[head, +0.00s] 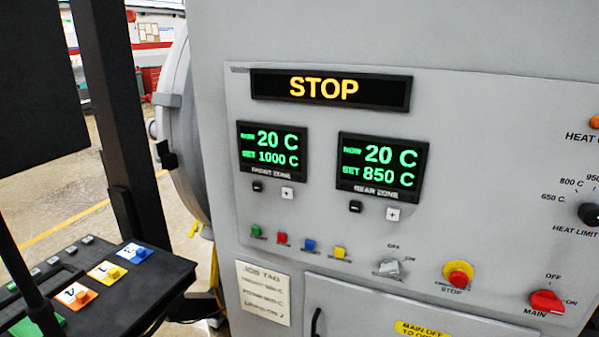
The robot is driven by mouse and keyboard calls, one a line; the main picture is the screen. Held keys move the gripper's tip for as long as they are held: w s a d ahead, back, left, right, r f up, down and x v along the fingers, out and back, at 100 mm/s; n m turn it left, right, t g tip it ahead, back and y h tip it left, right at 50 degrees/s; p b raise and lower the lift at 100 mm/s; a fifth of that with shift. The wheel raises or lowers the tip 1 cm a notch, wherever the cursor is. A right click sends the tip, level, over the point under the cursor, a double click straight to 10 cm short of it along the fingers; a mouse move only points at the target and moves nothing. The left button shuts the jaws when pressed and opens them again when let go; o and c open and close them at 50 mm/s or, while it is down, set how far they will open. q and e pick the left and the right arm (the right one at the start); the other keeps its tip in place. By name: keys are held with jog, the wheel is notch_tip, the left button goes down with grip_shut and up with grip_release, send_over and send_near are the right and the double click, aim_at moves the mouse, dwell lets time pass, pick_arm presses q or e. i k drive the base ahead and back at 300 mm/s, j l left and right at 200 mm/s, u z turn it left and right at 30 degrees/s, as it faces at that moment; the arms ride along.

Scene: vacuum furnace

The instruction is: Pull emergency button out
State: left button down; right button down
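The emergency stop button (458,278) is a red mushroom knob on a yellow round base, low on the right half of the grey control panel (480,140). The words under it are partly legible and end in "STOP". Whether the knob is pressed in or out cannot be told from this view. Neither of my grippers shows in the head view, and nothing touches the button.
A grey rotary switch (389,267) sits left of the button and a red main switch (547,301) to its right. A display (330,90) reads STOP. A dark console (110,290) with coloured buttons and a black post (120,120) stand at left.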

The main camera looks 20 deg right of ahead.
aim_at(458, 278)
jog(key=z, duration=1.3)
